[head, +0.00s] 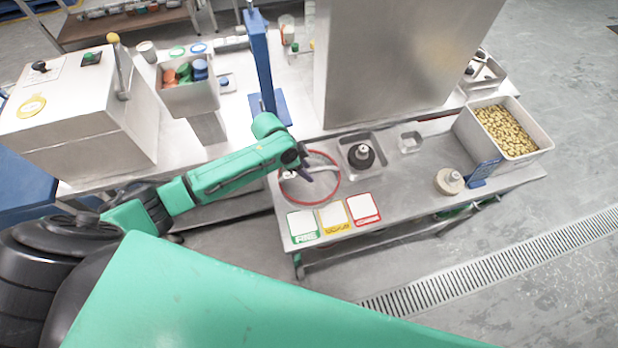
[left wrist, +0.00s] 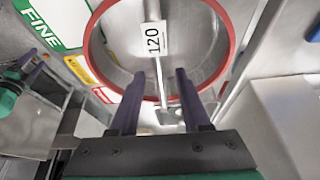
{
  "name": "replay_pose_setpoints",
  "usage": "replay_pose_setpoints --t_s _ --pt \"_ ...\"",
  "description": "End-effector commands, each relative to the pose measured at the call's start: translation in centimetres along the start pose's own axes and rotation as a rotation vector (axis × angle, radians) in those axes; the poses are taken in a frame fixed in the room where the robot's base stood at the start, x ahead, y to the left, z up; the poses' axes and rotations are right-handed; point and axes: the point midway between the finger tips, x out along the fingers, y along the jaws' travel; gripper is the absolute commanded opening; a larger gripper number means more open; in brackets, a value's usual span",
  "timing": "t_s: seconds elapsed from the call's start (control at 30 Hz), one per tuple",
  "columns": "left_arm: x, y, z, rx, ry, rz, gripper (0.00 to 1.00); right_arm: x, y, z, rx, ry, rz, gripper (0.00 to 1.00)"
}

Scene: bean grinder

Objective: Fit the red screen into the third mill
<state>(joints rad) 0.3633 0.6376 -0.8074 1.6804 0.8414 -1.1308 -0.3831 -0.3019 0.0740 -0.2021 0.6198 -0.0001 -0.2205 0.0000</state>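The red screen (head: 283,188) is a round red-rimmed ring lying on the steel bench. A bar with a white "120" tag crosses it. In the left wrist view its red rim (left wrist: 231,62) and the tag (left wrist: 152,39) fill the upper middle. My left gripper (head: 304,171) is over the ring. In the left wrist view its two dark fingers (left wrist: 159,100) stand apart on either side of the bar, with space beside it. My right gripper (left wrist: 32,70) seems to show small at the left edge of the left wrist view; its opening is unclear. I cannot tell which thing is the third mill.
Green, yellow and red cards (head: 333,215) lie at the bench's front edge. A tray with a black-based knobbed part (head: 361,155) stands right of the ring. A tall steel cabinet (head: 385,60) rises behind. A bean bin (head: 510,140) and blue stand (head: 484,172) are at right.

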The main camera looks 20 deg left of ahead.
Motion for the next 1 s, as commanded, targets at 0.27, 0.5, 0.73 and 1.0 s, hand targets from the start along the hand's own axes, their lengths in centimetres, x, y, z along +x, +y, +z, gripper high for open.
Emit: replay_pose_setpoints --t_s 0.27,0.5,0.73,1.0 --pt "-0.01 0.01 -0.02 0.000 0.001 0.000 0.00 -0.03 0.35 -0.12 -0.001 0.002 0.005 0.71" --pt "-0.01 0.00 -0.03 0.000 0.001 0.000 0.00 -0.05 0.60 -0.11 -0.001 0.002 0.008 0.71" --pt "-0.02 0.00 -0.03 0.000 0.001 0.000 0.00 -0.06 0.66 -0.11 0.000 0.002 0.009 0.71" --pt "-0.02 -0.01 -0.03 0.000 0.001 0.000 0.00 -0.06 0.66 -0.11 0.000 0.002 0.009 0.71"
